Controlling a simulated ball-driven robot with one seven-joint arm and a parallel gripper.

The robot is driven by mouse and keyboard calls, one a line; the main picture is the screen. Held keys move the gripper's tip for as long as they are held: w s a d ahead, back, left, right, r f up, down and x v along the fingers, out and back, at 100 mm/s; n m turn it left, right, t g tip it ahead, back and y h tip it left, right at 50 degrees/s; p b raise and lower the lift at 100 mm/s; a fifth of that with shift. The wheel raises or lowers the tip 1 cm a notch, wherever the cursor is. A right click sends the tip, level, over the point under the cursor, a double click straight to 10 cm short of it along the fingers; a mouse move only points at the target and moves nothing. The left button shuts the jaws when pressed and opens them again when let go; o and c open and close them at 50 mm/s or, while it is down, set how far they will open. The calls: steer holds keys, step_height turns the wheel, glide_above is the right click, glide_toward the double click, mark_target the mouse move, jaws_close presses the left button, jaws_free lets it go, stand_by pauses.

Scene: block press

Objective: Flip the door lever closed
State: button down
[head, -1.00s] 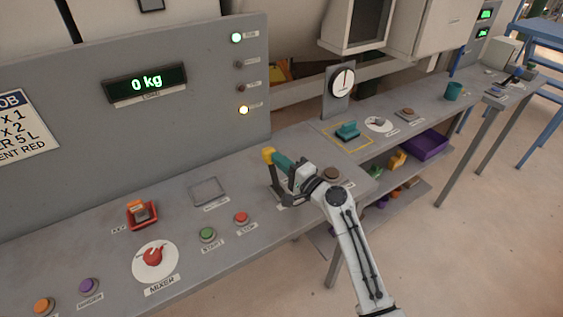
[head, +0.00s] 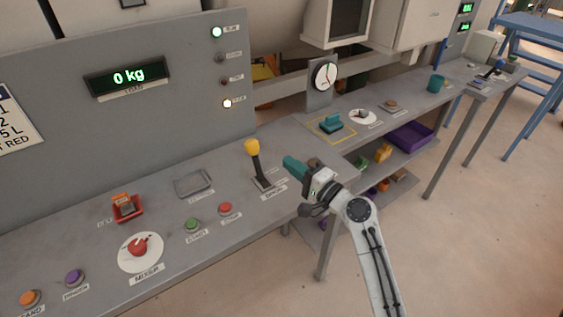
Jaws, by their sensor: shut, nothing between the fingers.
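A lever (head: 256,163) with a yellow knob and a dark shaft stands on the grey bench. It leans slightly left in the picture, its knob up, its base on a dark plate. Its label is too small to read surely. My gripper (head: 290,163), with teal fingers, is shut and empty.
A round gauge (head: 325,75) and a teal block (head: 331,121) stand beyond. The bench edge drops off on the right.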

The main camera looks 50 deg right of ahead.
steer(key=shift+s+a+r, duration=0.1)
steer(key=shift+s+r, duration=0.1)
steer(key=shift+s, duration=0.9)
